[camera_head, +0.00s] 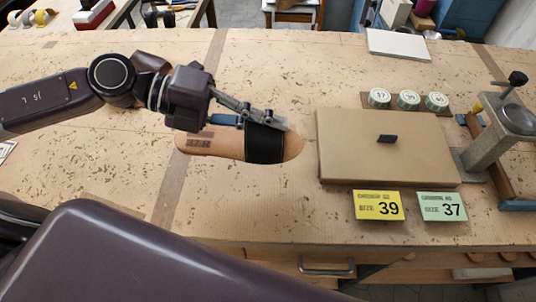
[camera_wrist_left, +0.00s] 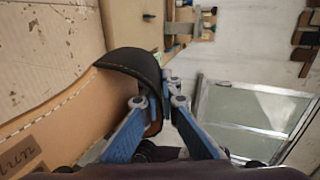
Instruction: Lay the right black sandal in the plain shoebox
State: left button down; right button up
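The black sandal (camera_head: 212,143) has a tan sole and a wide black strap. In the head view it lies crosswise left of the cardboard box, apart from it. My left gripper (camera_head: 262,120) is shut on the strap's edge; in the left wrist view its blue fingers (camera_wrist_left: 165,110) pinch the black strap (camera_wrist_left: 130,65). The sandal seems to be held above the bench, though the gap is hard to judge. The plain cardboard box (camera_head: 345,165) shows a flat tan top with a small dark piece (camera_head: 387,139) on it; no inside is visible. My right gripper is not in view.
Yellow size 39 (camera_head: 377,205) and green size 37 (camera_head: 442,206) cards are at the box's front. Several round numbered tins (camera_head: 408,98) stand behind it. A metal press-like tool (camera_head: 490,140) is at the right. The bench left of the sandal is mostly clear.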

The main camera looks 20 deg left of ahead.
pick_arm(q)
jog(key=f, duration=0.6)
jog(key=shift+w+f+p, duration=0.2)
jog(key=shift+f+p, duration=0.05)
jog(key=shift+p, duration=0.05)
notch_tip(320, 180, down, 4)
jog(key=shift+f, duration=0.3)
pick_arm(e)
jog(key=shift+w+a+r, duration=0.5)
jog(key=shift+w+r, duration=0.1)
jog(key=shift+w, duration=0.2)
pick_arm(q)
jog(key=shift+f, duration=0.1)
jog(key=c, duration=2.2)
grip_release()
jog(key=shift+c, duration=0.2)
jog(key=shift+o, duration=0.4)
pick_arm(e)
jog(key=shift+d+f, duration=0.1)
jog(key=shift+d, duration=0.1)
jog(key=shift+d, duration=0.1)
